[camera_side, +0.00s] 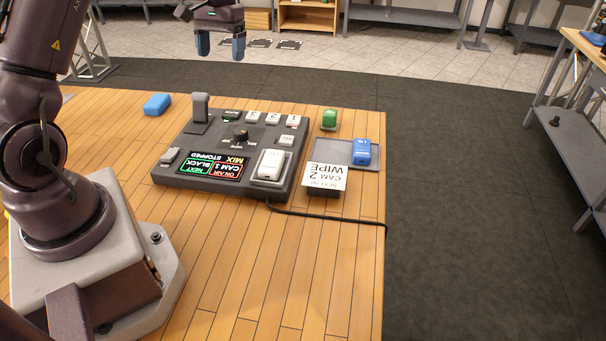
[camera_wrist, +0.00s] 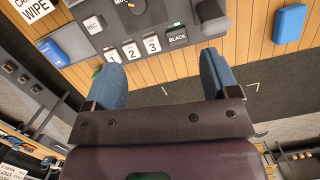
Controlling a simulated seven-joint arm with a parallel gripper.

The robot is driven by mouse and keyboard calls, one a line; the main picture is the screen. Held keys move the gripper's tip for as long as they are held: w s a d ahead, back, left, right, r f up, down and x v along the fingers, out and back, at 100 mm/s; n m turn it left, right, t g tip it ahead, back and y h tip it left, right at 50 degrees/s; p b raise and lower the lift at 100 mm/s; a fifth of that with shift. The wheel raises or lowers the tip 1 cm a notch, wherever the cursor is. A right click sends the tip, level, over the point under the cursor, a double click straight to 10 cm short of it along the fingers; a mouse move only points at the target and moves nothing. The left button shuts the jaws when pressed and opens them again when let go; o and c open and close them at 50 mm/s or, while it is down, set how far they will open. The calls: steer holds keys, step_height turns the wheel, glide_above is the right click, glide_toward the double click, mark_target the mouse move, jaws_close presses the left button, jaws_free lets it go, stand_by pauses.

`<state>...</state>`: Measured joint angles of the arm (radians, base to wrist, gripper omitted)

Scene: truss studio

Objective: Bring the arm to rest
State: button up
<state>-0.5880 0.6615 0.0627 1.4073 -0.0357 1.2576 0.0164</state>
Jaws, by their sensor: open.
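My gripper (camera_side: 220,46) is high in the air above the far edge of the wooden table, with its two blue fingers apart and nothing between them. In the wrist view the open fingers (camera_wrist: 165,85) frame the table's edge and the dark floor beyond it. A dark grey switcher console (camera_side: 222,196) lies on the table below and nearer than my gripper. Its lit labels read ON AIR CAM 1, NEXT BLACK and MIX STOPPED. Its buttons 1, 2, 3 and BLACK (camera_wrist: 177,37) show in the wrist view. My gripper touches nothing.
A blue block (camera_side: 157,104) lies left of the console. A green block (camera_side: 329,119) stands to its right. A blue block (camera_side: 362,151) sits on a grey tray (camera_side: 335,149). A card (camera_side: 324,178) reads NEXT CAM 2 WIPE. A cable (camera_side: 325,216) runs to the table's right edge. The front tabletop is clear.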

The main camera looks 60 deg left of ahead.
steer(key=s+d+r+m+t, duration=0.2)
steer(key=s+d+r, duration=0.2)
steer(key=d, duration=0.5)
steer(key=s+d+r+m+t, duration=0.2)
steer(key=s+d+r+m, duration=0.1)
steer(key=s+d, duration=0.4)
steer(key=s+d+r+m+t+y, duration=0.1)
steer(key=s+d+r, duration=0.4)
steer(key=d, duration=0.5)
steer(key=shift+s+d+r+m+t, duration=0.4)
steer(key=shift+m+t, duration=0.3)
steer(key=shift+t, duration=0.4)
steer(key=shift+a, duration=0.1)
